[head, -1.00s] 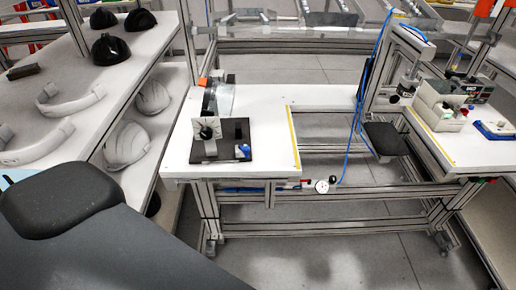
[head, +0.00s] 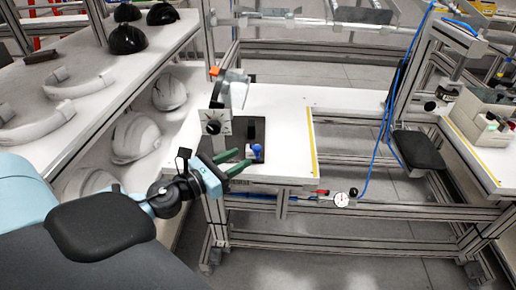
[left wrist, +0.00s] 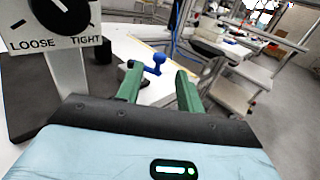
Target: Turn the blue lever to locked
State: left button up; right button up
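The blue lever (head: 257,151) is a small blue handle with a round knob, on the front right corner of a dark base plate on the white table. In the left wrist view the blue lever (left wrist: 156,64) shows ahead, between and beyond the fingertips. My left gripper (head: 240,160) has green fingers, spread apart and empty, just left of the lever in the head view. The left wrist view also shows the open fingers of the gripper (left wrist: 158,80). Whether a finger touches the lever I cannot tell. My right gripper is not in view.
A dial plate (head: 216,122) stands on the base next to the lever; in the wrist view the dial plate (left wrist: 60,22) reads LOOSE and TIGHT. A pressure gauge (head: 341,200) hangs below the table. White helmet shells (head: 137,136) lie on the left shelf.

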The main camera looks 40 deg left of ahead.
aim_at(255, 150)
pick_arm(q)
jog(key=p+x, duration=0.1)
jog(key=x, duration=0.4)
jog(key=shift+w+r, duration=0.15)
jog(key=shift+x, duration=1.1)
jog(key=shift+c, duration=0.5)
grip_shut()
jog(key=shift+p, duration=0.35)
